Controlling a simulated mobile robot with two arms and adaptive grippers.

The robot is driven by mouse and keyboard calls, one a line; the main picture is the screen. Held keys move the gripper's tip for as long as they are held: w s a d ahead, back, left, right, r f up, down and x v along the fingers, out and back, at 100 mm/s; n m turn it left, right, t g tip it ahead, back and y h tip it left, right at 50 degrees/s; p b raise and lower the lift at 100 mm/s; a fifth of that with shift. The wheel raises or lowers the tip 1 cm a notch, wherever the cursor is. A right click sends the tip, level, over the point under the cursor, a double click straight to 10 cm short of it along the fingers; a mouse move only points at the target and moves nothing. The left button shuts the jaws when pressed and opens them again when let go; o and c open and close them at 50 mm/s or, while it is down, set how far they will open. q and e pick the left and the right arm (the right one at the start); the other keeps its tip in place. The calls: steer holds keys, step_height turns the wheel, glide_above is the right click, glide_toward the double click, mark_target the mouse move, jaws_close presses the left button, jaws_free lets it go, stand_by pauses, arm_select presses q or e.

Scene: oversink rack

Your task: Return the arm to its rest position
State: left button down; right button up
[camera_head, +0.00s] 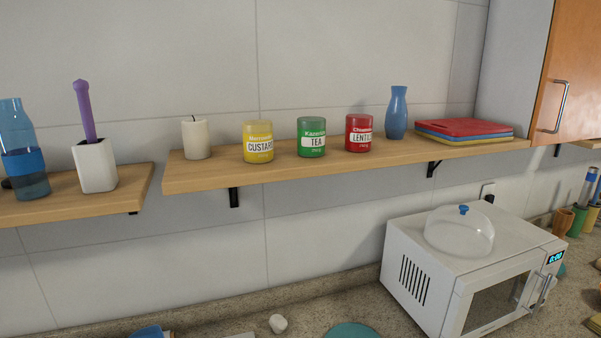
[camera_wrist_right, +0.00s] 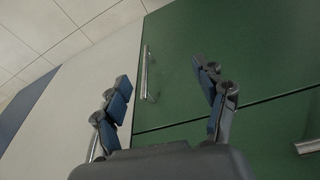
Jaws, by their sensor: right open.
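My right gripper (camera_wrist_right: 165,88) shows in the right wrist view with its two fingers apart and nothing between them. Behind it is a green cabinet front (camera_wrist_right: 260,45) with a metal handle (camera_wrist_right: 145,75) that appears between the fingers; I cannot tell the distance, but no contact shows. Neither of my arms shows in the head view, and my left gripper is not in view.
A wooden shelf (camera_head: 290,166) holds a candle (camera_head: 196,139), yellow (camera_head: 258,142), green (camera_head: 311,137) and red (camera_head: 359,133) tins, a blue vase (camera_head: 397,112) and stacked boards (camera_head: 464,128). Below, a microwave (camera_head: 420,272) bearing a clear dome (camera_head: 459,234) stands on the counter (camera_head: 330,305).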

steer(key=s+d+f+b, duration=0.1)
steer(key=s+f+b, duration=0.1)
steer(key=s+f, duration=0.7)
steer(key=s+d+f+g+b, duration=0.1)
steer(key=s+d+f+b, duration=0.1)
steer(key=s+f, duration=0.6)
step_height(320, 180, down, 7)
steer(key=shift+s+f+b, duration=0.2)
steer(key=shift+s+b, duration=0.15)
steer(key=shift+b, duration=0.35)
